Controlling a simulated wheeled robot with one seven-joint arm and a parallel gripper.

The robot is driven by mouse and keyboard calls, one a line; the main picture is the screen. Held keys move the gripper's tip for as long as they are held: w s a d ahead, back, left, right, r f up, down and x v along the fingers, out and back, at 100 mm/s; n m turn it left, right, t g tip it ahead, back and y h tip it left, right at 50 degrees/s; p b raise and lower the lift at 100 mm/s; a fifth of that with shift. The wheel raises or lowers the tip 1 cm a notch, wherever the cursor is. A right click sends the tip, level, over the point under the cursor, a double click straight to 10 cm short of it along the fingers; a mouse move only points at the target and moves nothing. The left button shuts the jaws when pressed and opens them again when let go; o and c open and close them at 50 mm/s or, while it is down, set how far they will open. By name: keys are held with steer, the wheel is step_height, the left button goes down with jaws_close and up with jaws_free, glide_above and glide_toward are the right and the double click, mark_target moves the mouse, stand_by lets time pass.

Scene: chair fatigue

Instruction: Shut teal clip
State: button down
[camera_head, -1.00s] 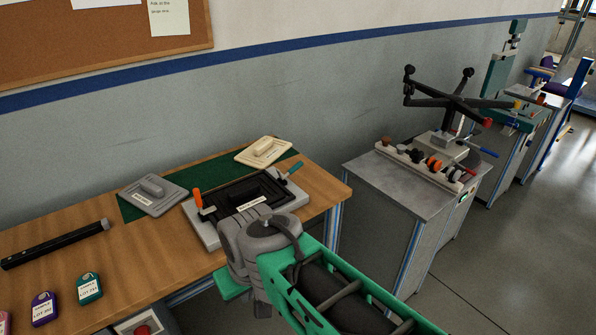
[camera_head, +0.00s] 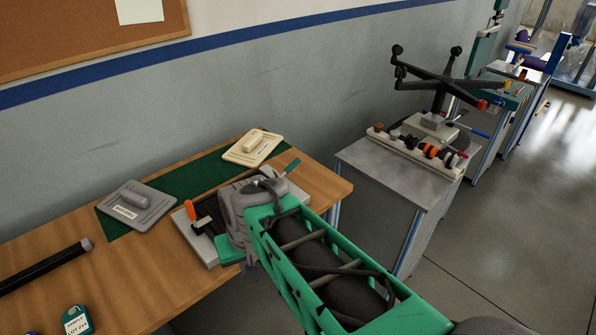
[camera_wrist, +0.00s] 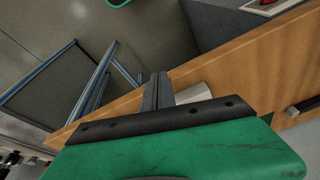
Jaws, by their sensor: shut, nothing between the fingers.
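The teal clip (camera_head: 291,168) shows as a teal handle at the far right corner of the grey clamping fixture (camera_head: 207,251) on the bench. Its handle is tilted up and to the right; its lower part is hidden by my arm. A second clip with an orange handle (camera_head: 190,209) stands upright at the fixture's left side. My wrist covers the middle and right of the fixture in the head view, and my fingers are hidden there. In the wrist view my gripper (camera_wrist: 158,88) is shut and empty, near the bench's wooden edge. The teal clip cannot be made out there.
A grey plate with a handle (camera_head: 137,205) and a cream one (camera_head: 252,148) lie on the green mat (camera_head: 190,181). A black bar (camera_head: 45,265) and a teal lot tag (camera_head: 76,320) lie on the left of the bench. A grey cabinet (camera_head: 395,170) stands to the right across a gap.

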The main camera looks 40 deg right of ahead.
steer(key=s+d+f+m+p, duration=0.2)
steer(key=d+f+m, duration=0.1)
steer(key=d+m, duration=0.8)
steer(key=w+d+r+m+t+h, duration=0.1)
steer(key=w+d+r+m+t, duration=0.3)
steer(key=d+m, duration=0.4)
steer(key=w+d+r+m+t+h+p, duration=0.1)
steer(key=w+d+r+m+t, duration=0.3)
steer(key=d+m, duration=0.4)
steer(key=m+t, duration=0.1)
steer(key=m, duration=0.2)
steer(key=shift+w+p, duration=0.3)
steer(key=shift+w, duration=0.1)
steer(key=p+x, duration=0.1)
steer(key=x, duration=0.9)
steer(key=shift+w+r, duration=0.1)
steer(key=shift+r, duration=0.05)
